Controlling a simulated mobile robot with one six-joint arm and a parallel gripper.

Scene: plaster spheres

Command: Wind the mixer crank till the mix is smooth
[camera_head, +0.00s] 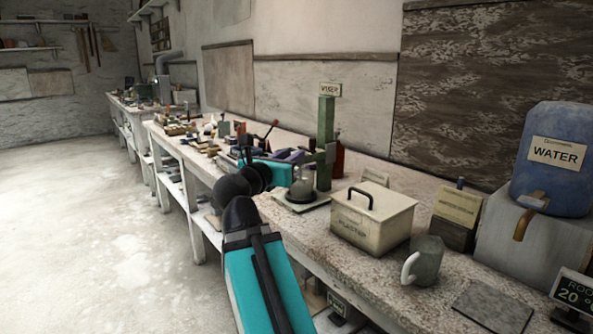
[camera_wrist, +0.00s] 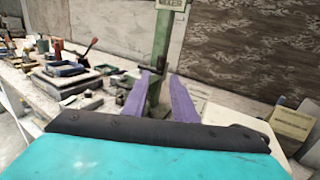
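The mixer (camera_head: 325,135) is a green upright post with a small sign on top, standing on the bench. A rounded bowl (camera_head: 303,188) sits on its base. In the wrist view, the green post (camera_wrist: 164,42) rises behind my fingers, and a small dark bar, possibly part of the crank, shows near the fingertips. I cannot make out the crank handle clearly. My gripper (camera_wrist: 159,76) has its two purple fingers apart, with no object visibly clamped between them. In the head view, my gripper (camera_head: 312,156) is close to the post. The mix inside the bowl cannot be seen.
A lidded plaster box (camera_head: 372,222), a grey mug (camera_head: 424,262) and a blue water container (camera_head: 552,160) stand to the right of the mixer. Tools and blocks crowd the bench to its left. The floor (camera_head: 90,220) at left is clear.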

